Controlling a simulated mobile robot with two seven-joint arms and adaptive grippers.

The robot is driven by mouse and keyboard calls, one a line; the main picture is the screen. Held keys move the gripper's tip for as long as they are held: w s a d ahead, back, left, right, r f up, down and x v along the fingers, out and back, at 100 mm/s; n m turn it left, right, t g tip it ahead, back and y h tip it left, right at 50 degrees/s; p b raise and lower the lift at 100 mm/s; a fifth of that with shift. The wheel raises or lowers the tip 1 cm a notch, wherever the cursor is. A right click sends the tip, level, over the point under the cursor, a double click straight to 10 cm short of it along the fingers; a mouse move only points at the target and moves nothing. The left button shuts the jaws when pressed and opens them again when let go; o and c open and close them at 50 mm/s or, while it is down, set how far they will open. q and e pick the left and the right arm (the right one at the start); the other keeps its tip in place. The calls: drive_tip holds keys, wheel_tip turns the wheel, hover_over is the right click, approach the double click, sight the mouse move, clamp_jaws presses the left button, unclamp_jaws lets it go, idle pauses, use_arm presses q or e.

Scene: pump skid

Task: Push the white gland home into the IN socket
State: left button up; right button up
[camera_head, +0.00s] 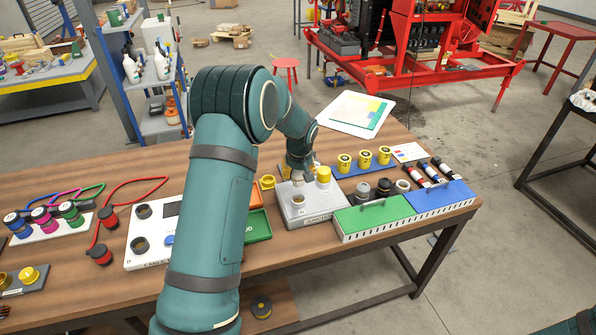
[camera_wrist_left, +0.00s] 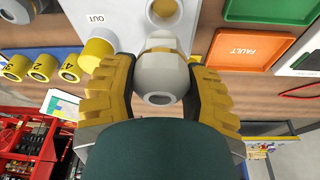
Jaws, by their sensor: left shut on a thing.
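The white gland (camera_wrist_left: 158,72) is held between the yellow-padded fingers of my left gripper (camera_wrist_left: 160,88), which is shut on it. The grey socket block (camera_head: 312,215) stands on the bench; in the wrist view its light face (camera_wrist_left: 118,12) carries the OUT label. A yellow gland (camera_wrist_left: 97,50) sits at the OUT side and also shows in the head view (camera_head: 323,175). In the head view my left gripper (camera_head: 300,172) is above the block, its grasp hidden. My right gripper is out of view.
A green tray (camera_wrist_left: 270,10) and an orange FAULT tray (camera_wrist_left: 248,50) lie beside the block. Green (camera_head: 373,216) and blue (camera_head: 438,197) bins stand to the right. Yellow numbered cups (camera_head: 364,158) stand in a row behind. Dark fittings (camera_head: 383,187) stand behind the bins.

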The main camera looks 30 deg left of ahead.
use_arm(q)
drive_tip(key=shift+f+b, duration=1.25)
drive_tip(key=shift+f, duration=1.1)
drive_tip(key=shift+r, duration=0.1)
drive_tip(key=shift+f+b, duration=1.4)
drive_tip(key=shift+f, duration=0.35)
drive_tip(key=o, duration=1.3)
drive_tip(key=shift+o, duration=0.2)
drive_tip(key=shift+r, duration=0.1)
